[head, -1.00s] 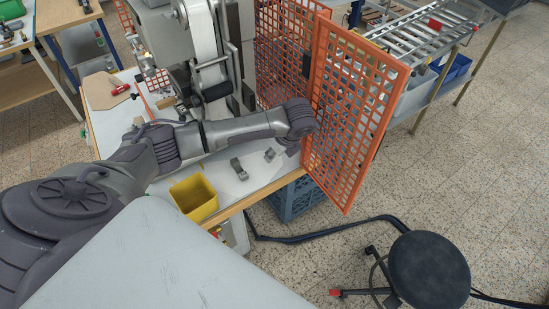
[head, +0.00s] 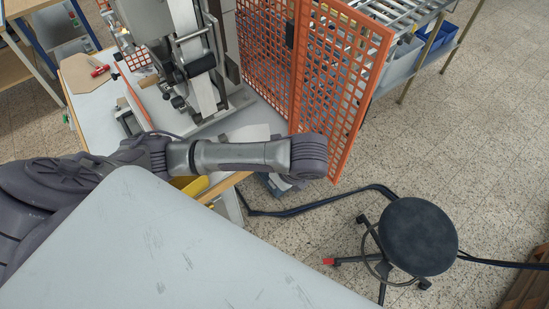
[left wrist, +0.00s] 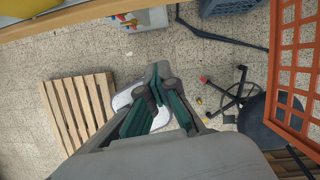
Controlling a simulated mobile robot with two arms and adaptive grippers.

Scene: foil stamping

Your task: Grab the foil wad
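I cannot make out the foil wad in either current view. My left forearm covers part of the worktable (head: 108,103) in the head view. In the left wrist view my left gripper (left wrist: 158,82) points down at the floor. Its two green-padded fingers stand apart, with pale surface showing between the pads and no held object to be made out. My right gripper is in neither view.
The orange mesh guard (head: 338,85) stands right of the press (head: 190,60). A yellow bin (head: 190,185) is partly hidden under my arm. A black stool (head: 415,237) and a cable (head: 330,200) are on the floor. A wooden pallet (left wrist: 82,108) lies below.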

